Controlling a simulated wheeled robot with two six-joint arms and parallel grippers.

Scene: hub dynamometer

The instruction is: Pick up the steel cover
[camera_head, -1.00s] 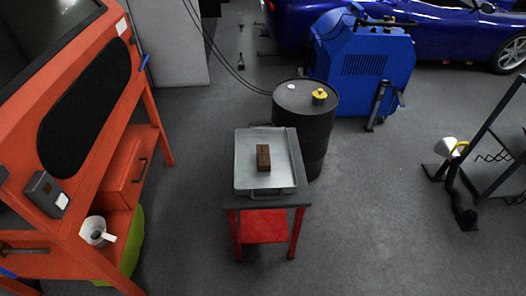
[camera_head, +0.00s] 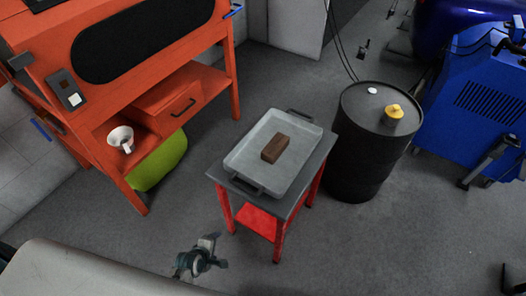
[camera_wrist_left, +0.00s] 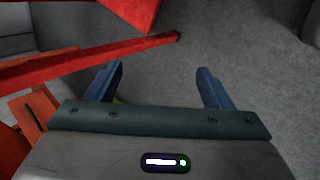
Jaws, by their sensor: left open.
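I cannot tell any piece for sure as the steel cover. The nearest match is a grey metal tray-like piece (camera_head: 240,158) with a raised rim and dark end handles, on a small red-legged stand (camera_head: 226,184). A brown block (camera_head: 275,148) lies on it. My left gripper (camera_head: 214,253) is open and empty, low in front of the stand and apart from the tray. In the left wrist view, its two blue fingers (camera_wrist_left: 158,82) are spread over bare floor, with red stand parts (camera_wrist_left: 90,62) at upper left. My right gripper is not in view.
A black barrel (camera_head: 365,155) with a yellow cap (camera_head: 394,112) stands close right of the stand. An orange cabinet (camera_head: 150,75) with a white cup (camera_head: 121,138) and a green object (camera_head: 160,165) is at left. A blue machine (camera_head: 475,100) is at right.

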